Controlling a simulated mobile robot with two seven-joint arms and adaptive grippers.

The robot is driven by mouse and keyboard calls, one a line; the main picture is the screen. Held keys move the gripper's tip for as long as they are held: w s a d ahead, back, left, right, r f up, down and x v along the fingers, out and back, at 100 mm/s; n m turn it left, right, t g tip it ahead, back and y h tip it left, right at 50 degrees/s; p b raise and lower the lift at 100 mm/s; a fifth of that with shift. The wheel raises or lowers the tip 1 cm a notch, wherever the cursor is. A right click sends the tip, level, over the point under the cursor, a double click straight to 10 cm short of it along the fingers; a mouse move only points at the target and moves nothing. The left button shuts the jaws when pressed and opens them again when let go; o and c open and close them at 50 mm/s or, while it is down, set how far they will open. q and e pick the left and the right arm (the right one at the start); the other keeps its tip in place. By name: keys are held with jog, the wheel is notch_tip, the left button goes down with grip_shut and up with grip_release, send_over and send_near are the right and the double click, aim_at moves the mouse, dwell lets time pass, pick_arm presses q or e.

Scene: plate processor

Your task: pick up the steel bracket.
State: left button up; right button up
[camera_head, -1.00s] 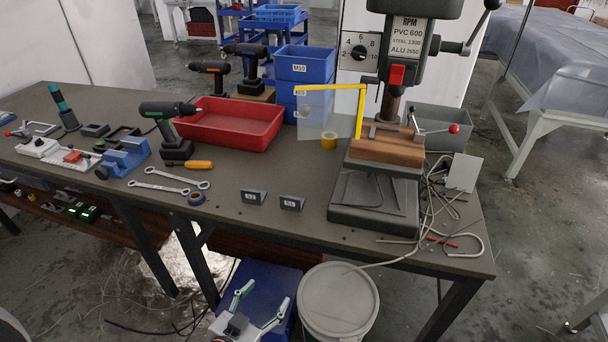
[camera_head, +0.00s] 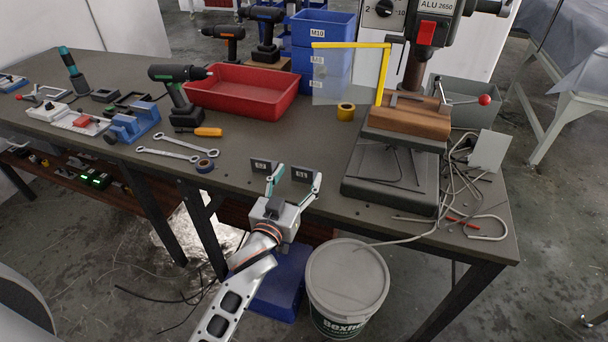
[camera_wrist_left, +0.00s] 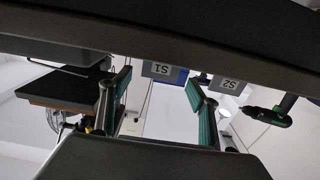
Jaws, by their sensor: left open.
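I cannot tell for sure which thing is the steel bracket. A small grey metal piece (camera_head: 405,99) lies on the wooden block (camera_head: 415,122) of the drill press; its shape is partly hidden. Two small dark angled plates stand near the bench's front edge, labelled S2 (camera_head: 262,166) and S1 (camera_head: 302,174). My left gripper (camera_head: 296,180) is open and empty at the front edge, just before these plates. In the left wrist view, its green-padded fingers (camera_wrist_left: 158,95) are spread, with the S1 plate (camera_wrist_left: 163,71) and S2 plate (camera_wrist_left: 228,86) beyond.
The drill press base (camera_head: 390,187) stands right of my gripper, with loose cables and a grey plate (camera_head: 490,150) beside it. A white bucket (camera_head: 347,275) stands below.

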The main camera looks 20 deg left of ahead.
pick_arm(q)
jog(key=shift+w+d+f, duration=0.1)
jog(key=shift+w, duration=0.8)
jog(key=c, duration=1.5)
